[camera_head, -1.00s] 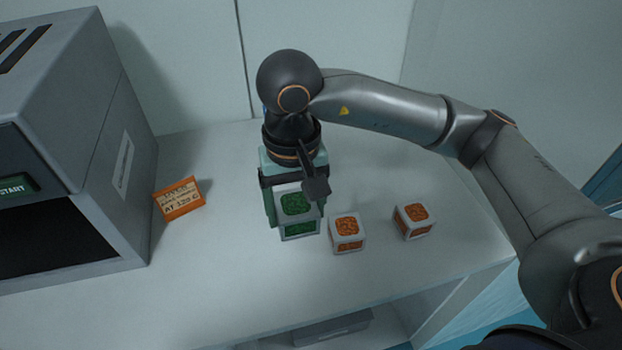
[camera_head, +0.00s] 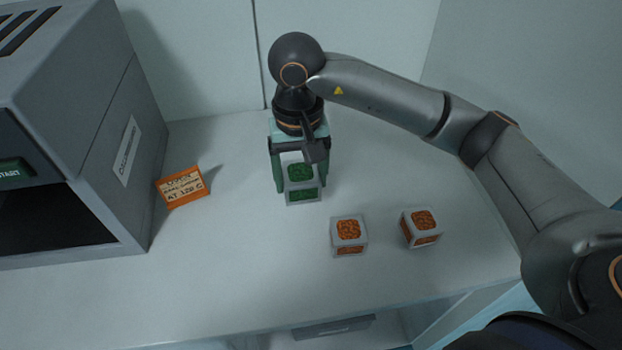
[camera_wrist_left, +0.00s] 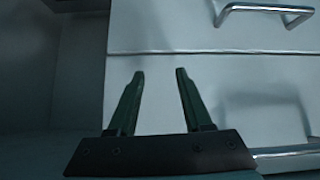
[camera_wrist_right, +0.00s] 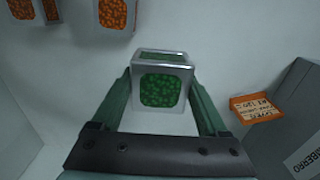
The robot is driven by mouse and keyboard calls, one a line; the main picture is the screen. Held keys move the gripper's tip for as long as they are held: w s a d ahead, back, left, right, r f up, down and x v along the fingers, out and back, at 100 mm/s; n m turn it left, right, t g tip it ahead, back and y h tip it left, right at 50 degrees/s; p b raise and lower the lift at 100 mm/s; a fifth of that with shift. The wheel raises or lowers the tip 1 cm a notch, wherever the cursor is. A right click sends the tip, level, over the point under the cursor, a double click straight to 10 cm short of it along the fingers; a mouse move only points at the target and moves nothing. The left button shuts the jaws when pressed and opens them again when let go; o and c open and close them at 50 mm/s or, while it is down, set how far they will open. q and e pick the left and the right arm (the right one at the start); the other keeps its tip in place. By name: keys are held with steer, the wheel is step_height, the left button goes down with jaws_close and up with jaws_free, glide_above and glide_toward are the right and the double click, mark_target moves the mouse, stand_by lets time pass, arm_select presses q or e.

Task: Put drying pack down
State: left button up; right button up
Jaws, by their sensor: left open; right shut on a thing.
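The drying pack with green pellets in a grey cube frame (camera_head: 303,190) is between the fingers of my right gripper (camera_head: 300,180). In the right wrist view the green pack (camera_wrist_right: 162,85) sits between both fingertips, and my right gripper (camera_wrist_right: 162,90) is shut on it. Whether the pack touches the table top is hard to tell. Two packs with orange pellets, one nearer (camera_head: 348,236) and one to its right (camera_head: 421,228), stand on the table in front of it. My left gripper (camera_wrist_left: 160,75) is open and empty, facing a panel with metal handles; it is outside the head view.
A grey oven-like box (camera_head: 85,120) with a dark opening stands at the left. An orange-edged sign (camera_head: 183,188) leans beside it. The white table top (camera_head: 230,270) is clear in front and between sign and packs. A wall closes the back.

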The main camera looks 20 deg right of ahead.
steer(key=w+d+f, duration=0.1)
steer(key=f, duration=0.1)
steer(key=w+d+f, duration=0.1)
steer(key=w+f, duration=0.1)
steer(key=w+d+f, duration=0.1)
steer(key=w+f, duration=0.1)
steer(key=shift+w+d+f+p, duration=0.1)
steer(key=shift+d+p, duration=0.25)
steer(key=f, duration=0.1)
steer(key=f+p, duration=0.1)
steer(key=f, duration=0.1)
steer(key=shift+w+d+f, duration=0.1)
steer(key=shift+w+d, duration=0.1)
steer(key=shift+f, duration=0.2)
steer(key=shift+f, duration=0.2)
steer(key=o, duration=1.4)
